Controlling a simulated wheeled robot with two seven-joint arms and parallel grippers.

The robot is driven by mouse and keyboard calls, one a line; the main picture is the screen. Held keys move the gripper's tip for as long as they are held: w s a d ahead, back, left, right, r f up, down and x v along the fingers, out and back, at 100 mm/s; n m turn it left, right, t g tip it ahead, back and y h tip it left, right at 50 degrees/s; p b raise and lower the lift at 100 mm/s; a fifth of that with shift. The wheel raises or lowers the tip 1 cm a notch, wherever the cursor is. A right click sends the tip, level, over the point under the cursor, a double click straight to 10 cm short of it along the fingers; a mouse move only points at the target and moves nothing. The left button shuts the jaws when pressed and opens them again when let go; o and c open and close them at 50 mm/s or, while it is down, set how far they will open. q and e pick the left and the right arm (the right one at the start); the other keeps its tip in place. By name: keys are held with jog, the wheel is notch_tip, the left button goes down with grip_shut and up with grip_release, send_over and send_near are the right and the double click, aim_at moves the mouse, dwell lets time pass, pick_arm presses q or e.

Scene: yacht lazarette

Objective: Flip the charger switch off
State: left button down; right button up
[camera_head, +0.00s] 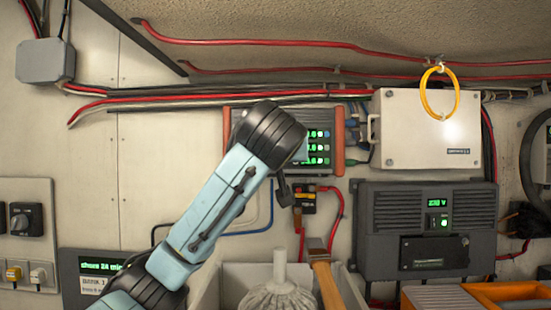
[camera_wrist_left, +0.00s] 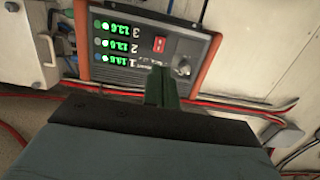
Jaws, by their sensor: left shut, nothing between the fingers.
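The charger (camera_head: 338,150) is a dark panel with orange-red sides and green readouts, fixed to the wall. My left arm covers its left part in the head view. In the left wrist view the charger (camera_wrist_left: 120,50) appears upside down. Its red rocker switch (camera_wrist_left: 160,44) sits between the readouts and a round knob (camera_wrist_left: 182,66); which way it is set I cannot tell. My left gripper (camera_wrist_left: 163,85) is shut and empty. Its fingertips appear just below the switch in that view; whether they touch the panel I cannot tell. My right gripper is out of view.
A grey unit (camera_head: 380,225) with a green-lit switch is at the lower right, below a cream box (camera_head: 400,150) with a yellow ring (camera_head: 427,92). Cables run along the wall. A bin (camera_head: 235,272) with a mop head (camera_head: 278,296) and a wooden handle (camera_head: 327,285) stands below.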

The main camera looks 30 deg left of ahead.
pick_arm(q)
jog(key=p+x, duration=0.4)
jog(key=x, duration=0.8)
jog(key=shift+w+a, duration=0.2)
jog(key=shift+w, duration=0.15)
jog(key=shift+f, duration=0.1)
